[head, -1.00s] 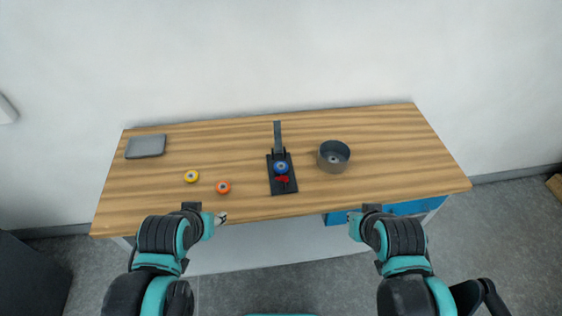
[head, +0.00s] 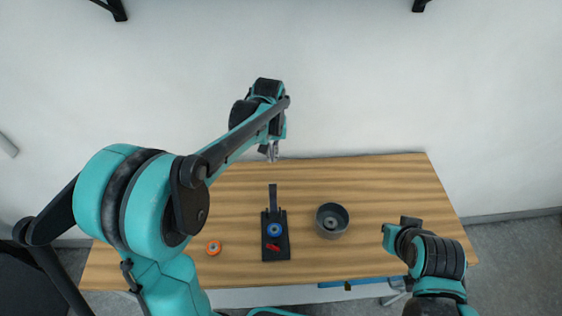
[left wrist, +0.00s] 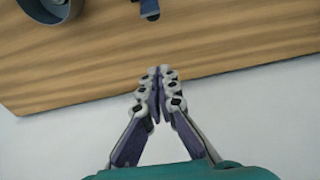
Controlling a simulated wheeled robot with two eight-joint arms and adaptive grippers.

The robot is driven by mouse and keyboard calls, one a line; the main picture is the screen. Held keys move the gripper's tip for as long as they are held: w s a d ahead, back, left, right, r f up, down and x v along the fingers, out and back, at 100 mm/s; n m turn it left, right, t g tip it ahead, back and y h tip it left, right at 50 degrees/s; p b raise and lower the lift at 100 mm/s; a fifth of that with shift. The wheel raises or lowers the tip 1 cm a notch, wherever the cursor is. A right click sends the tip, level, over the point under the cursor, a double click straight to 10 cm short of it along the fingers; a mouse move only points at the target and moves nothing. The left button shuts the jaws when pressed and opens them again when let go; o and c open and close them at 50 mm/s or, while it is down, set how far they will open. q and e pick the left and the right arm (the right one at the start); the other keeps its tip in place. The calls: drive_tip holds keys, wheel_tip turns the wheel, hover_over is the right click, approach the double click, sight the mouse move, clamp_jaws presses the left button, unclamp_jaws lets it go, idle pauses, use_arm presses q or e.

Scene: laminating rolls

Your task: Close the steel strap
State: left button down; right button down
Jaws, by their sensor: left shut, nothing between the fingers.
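The steel strap (head: 273,196) is a narrow grey strip standing up at the back end of a black base plate (head: 285,254). A blue roll (head: 274,230) and a red piece (head: 273,247) sit on that plate. The strap's end shows at the top of the left wrist view (left wrist: 149,9). My left gripper (head: 270,153) is shut and empty, beyond the strap near the table's back edge and apart from it. Its fingertips also meet in the left wrist view (left wrist: 160,72). My right gripper (head: 388,238) is over the table's right front; its fingers are unclear.
A grey round pot (head: 332,221) stands right of the base plate. An orange roll (head: 214,247) lies to its left. My left arm covers the left part of the wooden table (head: 390,180). The wall is close behind the table.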

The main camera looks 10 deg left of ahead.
sight(273, 197)
use_arm(q)
drive_tip(key=s+f+b, duration=0.2)
drive_tip(key=s+f, duration=0.1)
drive_tip(key=f, duration=0.5)
drive_tip(key=shift+d+f, duration=0.35)
drive_tip(key=shift+s, duration=0.2)
